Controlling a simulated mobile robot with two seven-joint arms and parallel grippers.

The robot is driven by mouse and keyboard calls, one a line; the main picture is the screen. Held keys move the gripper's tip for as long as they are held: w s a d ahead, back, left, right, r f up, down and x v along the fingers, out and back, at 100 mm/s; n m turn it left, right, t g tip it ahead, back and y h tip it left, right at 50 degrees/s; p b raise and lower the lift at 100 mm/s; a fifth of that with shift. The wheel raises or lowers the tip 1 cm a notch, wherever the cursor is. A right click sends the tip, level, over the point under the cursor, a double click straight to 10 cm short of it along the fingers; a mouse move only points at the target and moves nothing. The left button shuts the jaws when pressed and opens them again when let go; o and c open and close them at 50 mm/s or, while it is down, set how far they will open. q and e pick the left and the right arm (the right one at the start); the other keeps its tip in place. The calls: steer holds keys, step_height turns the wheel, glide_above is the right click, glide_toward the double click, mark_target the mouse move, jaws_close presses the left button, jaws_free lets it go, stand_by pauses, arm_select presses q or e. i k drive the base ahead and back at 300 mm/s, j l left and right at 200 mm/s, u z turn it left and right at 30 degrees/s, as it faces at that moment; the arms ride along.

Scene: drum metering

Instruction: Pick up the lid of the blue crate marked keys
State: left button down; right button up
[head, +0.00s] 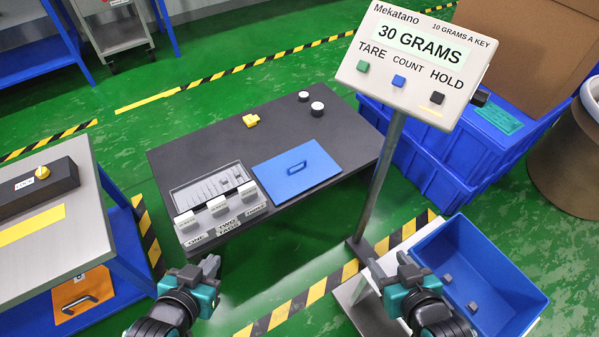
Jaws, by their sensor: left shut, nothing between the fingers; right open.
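A flat blue lid (284,180) with a raised handle lies on the dark low table (340,130), right of a clear-topped case. No keys marking is readable on it. An open blue crate (515,270) stands at the lower right with a few small grey pieces inside; its marking is not visible. My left gripper (210,266) is shut and empty, in front of the table and below the case. My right gripper (390,266) is open and empty, at the crate's left side. Both grippers are apart from the lid.
A post carries a display (415,55) reading 30 GRAMS, right of the table. The case (215,195) has labelled slots. A yellow piece (251,120) and two white-topped knobs (317,108) sit behind. Stacked blue crates (440,150) stand right; a grey bench (70,245) stands left.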

mark_target(287, 175)
steer(key=z, duration=1.8)
steer(key=j, duration=1.35)
